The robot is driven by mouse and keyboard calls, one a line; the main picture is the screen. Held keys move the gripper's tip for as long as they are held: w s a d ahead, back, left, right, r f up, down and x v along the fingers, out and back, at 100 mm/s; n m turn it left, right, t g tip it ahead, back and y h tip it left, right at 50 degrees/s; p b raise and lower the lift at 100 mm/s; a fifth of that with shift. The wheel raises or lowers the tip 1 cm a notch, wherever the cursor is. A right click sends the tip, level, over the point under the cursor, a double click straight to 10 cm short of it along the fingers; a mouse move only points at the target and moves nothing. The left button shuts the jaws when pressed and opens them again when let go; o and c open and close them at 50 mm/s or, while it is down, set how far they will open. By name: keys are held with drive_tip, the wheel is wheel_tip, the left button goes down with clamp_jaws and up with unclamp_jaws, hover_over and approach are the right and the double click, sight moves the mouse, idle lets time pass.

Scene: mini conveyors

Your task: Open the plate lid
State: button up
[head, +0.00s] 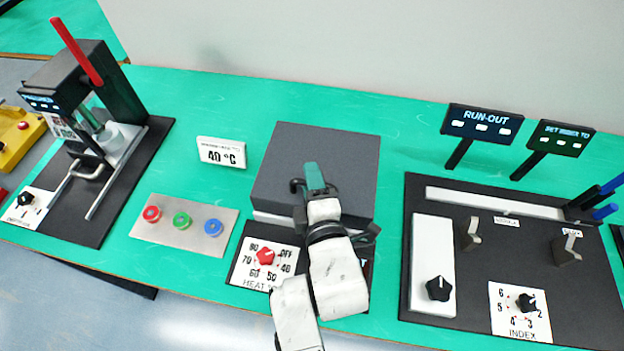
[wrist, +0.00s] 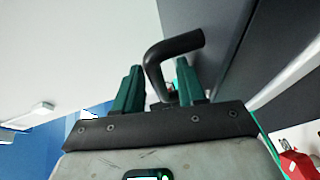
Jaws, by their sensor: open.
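The plate lid (head: 325,150) is a dark grey square slab. It lies flat over the lighter heating plate (head: 272,219) in the middle of the bench, and looks shut. My gripper (head: 314,178) is at the lid's front side, and my arm hides part of the front. A black bent handle (head: 297,185) shows just left of my gripper. In the wrist view, the handle (wrist: 178,46) rises between the two green fingers of my gripper (wrist: 158,82). The fingers are apart, on either side of it; I cannot tell whether either touches it.
A red heat knob (head: 265,257) is on a white dial left of my arm. A 40 °C sign (head: 221,153) and a three-button panel (head: 183,222) stand left. A press with a red lever (head: 77,52) is far left. A conveyor board (head: 465,270) is right.

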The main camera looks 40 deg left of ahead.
drive_tip(key=shift+c, duration=0.5)
clamp_jaws()
